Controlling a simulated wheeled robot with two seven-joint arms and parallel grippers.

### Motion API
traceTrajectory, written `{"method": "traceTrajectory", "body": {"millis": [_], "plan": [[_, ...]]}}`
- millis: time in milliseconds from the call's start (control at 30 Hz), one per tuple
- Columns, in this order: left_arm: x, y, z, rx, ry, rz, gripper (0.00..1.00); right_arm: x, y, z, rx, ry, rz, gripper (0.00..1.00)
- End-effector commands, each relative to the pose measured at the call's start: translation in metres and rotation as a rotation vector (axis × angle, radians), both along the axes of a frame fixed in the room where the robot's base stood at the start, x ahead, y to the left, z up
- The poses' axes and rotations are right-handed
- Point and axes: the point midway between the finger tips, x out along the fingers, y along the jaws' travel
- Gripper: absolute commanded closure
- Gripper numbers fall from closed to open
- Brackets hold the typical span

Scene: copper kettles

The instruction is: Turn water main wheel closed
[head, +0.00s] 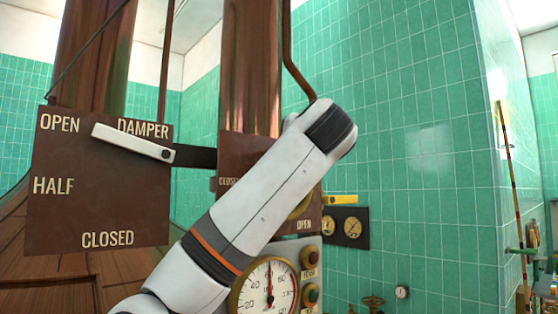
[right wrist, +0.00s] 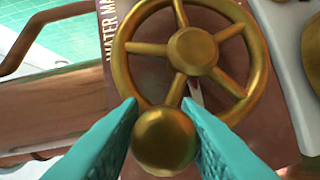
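In the right wrist view a brass spoked wheel (right wrist: 193,53) is mounted on a brown plate lettered "WATER MA". A round brass knob (right wrist: 163,138) stands out from its rim near the bottom. The teal fingers of my right gripper (right wrist: 160,104) lie on both sides of the knob and appear to touch it. A thin pale and red pointer (right wrist: 194,92) shows between the lower spokes. In the head view a brown plate (head: 232,150) marked "CLOSED" and "OPEN" is mostly hidden behind my white arm. Neither gripper shows in the head view.
A damper board (head: 100,205) with a white lever (head: 132,142) stands at the left. A large pressure gauge (head: 266,288) is below my arm. Small gauges (head: 343,228) are on the green tiled wall. A copper pipe (right wrist: 60,105) runs left of the wheel.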

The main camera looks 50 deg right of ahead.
Motion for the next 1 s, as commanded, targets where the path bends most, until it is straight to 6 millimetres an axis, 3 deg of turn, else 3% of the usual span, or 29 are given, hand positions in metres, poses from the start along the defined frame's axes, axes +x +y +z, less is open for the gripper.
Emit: {"method": "traceTrajectory", "body": {"millis": [100,467,800,1000], "plan": [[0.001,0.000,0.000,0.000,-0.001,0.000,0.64,0.000,0.000,0.000,0.001,0.001,0.000,0.54],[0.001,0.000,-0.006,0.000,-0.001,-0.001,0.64,-0.006,0.004,-0.002,0.000,0.000,0.000,0.54],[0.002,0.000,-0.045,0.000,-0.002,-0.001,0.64,-0.060,0.042,0.000,-0.001,-0.002,0.001,0.54],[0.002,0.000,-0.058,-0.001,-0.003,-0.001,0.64,-0.086,0.062,0.005,-0.001,0.000,0.002,0.54]]}}
